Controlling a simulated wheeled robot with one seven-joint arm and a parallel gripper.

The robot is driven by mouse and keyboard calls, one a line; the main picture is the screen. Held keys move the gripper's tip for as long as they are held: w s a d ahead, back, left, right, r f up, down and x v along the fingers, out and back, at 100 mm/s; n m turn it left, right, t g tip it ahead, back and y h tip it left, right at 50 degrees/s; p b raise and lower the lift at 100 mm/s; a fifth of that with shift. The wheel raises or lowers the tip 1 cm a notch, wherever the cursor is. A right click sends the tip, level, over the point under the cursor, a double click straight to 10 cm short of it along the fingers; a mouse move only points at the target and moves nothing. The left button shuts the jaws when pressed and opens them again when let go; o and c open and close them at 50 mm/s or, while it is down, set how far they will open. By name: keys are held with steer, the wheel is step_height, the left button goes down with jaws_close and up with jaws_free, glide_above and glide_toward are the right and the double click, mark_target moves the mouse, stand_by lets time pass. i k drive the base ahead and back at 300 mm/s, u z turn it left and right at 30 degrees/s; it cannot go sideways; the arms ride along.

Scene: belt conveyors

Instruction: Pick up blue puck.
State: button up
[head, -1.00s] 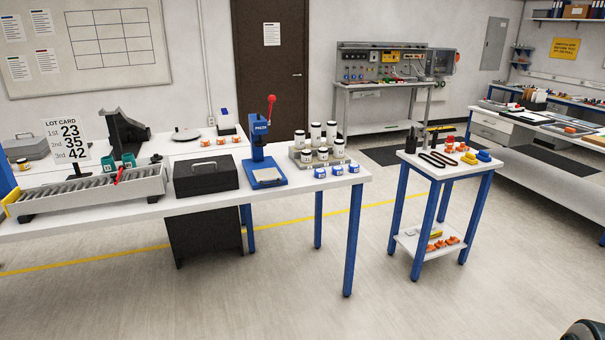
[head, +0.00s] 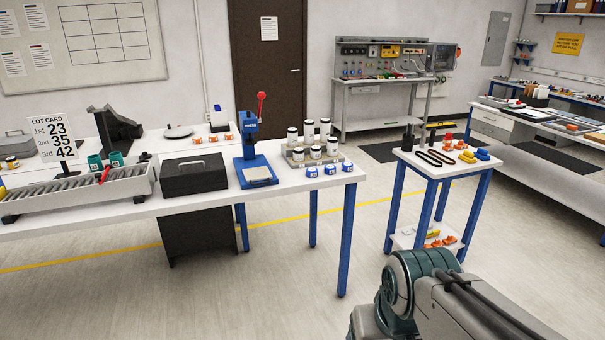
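Several small blue pucks with white fronts stand in a short row near the right end of the long white table. The left one (head: 312,171), the middle one (head: 331,169) and the right one (head: 347,166) sit just in front of a rack (head: 314,157) of white jars with black lids. A blue press (head: 253,158) with a red-knobbed lever stands to their left. My arm shows at the lower right, in front of the table and apart from it. My gripper is not in view.
A black case (head: 195,177) and a grey slotted tray (head: 75,194) lie farther left on the table (head: 290,187). A small blue-legged side table (head: 437,169) with belts and parts stands to the right. Open floor (head: 250,290) lies in front.

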mark_target(311, 172)
steer(key=u, duration=0.05)
steer(key=i, duration=2.9)
steer(key=z, duration=0.15)
